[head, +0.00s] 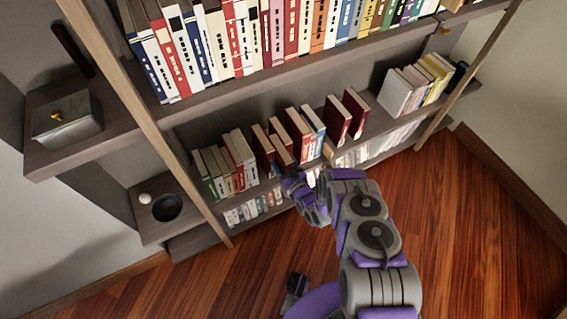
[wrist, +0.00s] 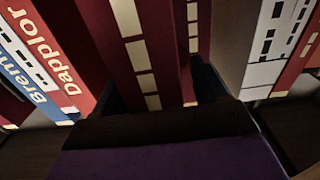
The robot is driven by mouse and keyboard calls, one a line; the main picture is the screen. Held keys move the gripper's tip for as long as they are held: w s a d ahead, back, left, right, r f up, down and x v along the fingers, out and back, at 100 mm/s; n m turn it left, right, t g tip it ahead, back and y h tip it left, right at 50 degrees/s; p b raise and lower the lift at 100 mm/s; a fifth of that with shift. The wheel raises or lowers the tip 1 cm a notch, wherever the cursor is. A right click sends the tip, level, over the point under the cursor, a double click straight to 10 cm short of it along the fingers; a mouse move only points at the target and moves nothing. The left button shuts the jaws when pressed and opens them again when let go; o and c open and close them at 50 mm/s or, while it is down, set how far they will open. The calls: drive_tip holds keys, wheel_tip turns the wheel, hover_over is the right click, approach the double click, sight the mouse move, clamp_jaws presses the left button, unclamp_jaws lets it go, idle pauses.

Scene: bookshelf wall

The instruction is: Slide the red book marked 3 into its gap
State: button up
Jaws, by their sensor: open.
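A red book (head: 283,157) stands on the middle shelf in the head view, sticking out in front of the row beside other red books. My gripper (head: 288,181) is right in front of it, at the shelf edge. In the wrist view a red spine with cream blocks (wrist: 140,55) stands between the two dark fingers of my gripper (wrist: 160,92). The fingers are apart, one on each side, and I cannot tell whether they touch it. No number 3 is readable. The gap behind is hidden by the books and my gripper.
More red books (head: 298,125) stand to the right, with open spaces between some of them. Green and white books (head: 215,170) stand to the left. A full row (head: 250,40) fills the shelf above. Wooden uprights (head: 150,120) frame the unit. The floor (head: 440,240) is clear.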

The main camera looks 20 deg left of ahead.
drive_tip(key=v, duration=1.1)
drive_tip(key=shift+s+d+p, duration=0.25)
drive_tip(key=shift+d+p, duration=0.05)
drive_tip(key=shift+f, duration=0.1)
